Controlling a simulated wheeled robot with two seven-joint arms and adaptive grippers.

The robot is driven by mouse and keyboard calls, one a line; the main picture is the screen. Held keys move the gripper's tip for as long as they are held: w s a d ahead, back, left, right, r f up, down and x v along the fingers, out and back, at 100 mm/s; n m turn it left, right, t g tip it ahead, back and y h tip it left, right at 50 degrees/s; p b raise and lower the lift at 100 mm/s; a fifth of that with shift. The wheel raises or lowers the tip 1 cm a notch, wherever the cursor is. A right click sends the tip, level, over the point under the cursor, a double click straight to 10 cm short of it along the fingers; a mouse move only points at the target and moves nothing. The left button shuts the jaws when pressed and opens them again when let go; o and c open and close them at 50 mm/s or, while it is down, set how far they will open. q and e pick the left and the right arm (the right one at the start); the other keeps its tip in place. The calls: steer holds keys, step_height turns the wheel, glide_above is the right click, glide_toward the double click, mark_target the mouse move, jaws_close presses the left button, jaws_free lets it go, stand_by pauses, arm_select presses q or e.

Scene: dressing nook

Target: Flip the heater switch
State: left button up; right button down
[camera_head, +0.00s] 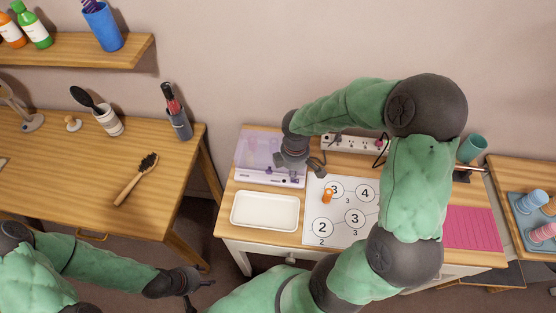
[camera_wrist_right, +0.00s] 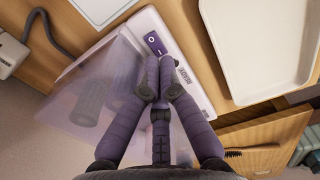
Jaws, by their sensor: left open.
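The heater is a white device with a see-through purple cover (camera_head: 257,147) at the back left of the small table. In the right wrist view its white front strip (camera_wrist_right: 186,78) carries the word READY and a purple rocker switch (camera_wrist_right: 155,43) marked O and I. My right gripper (camera_head: 311,169) is over the heater's right end. In the right wrist view its fingertips (camera_wrist_right: 159,62) are together, empty, just beside the switch; whether they touch it I cannot tell. My left gripper (camera_head: 200,291) is open and empty, low in front of the left desk. The switch is not clear in the head view.
A white tray (camera_head: 264,226) lies in front of the heater. A numbered sheet (camera_head: 342,233) with an orange piece (camera_head: 327,196) is to the right. A power strip (camera_head: 345,143) lies behind, and a pink mat (camera_head: 473,229) is at far right.

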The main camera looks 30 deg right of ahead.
steer(key=shift+f+b, duration=0.75)
steer(key=shift+f, duration=0.35)
stand_by(1.0)
steer(key=shift+r, duration=0.15)
steer(key=shift+r+p, duration=3.2)
steer(key=shift+r, duration=0.2)
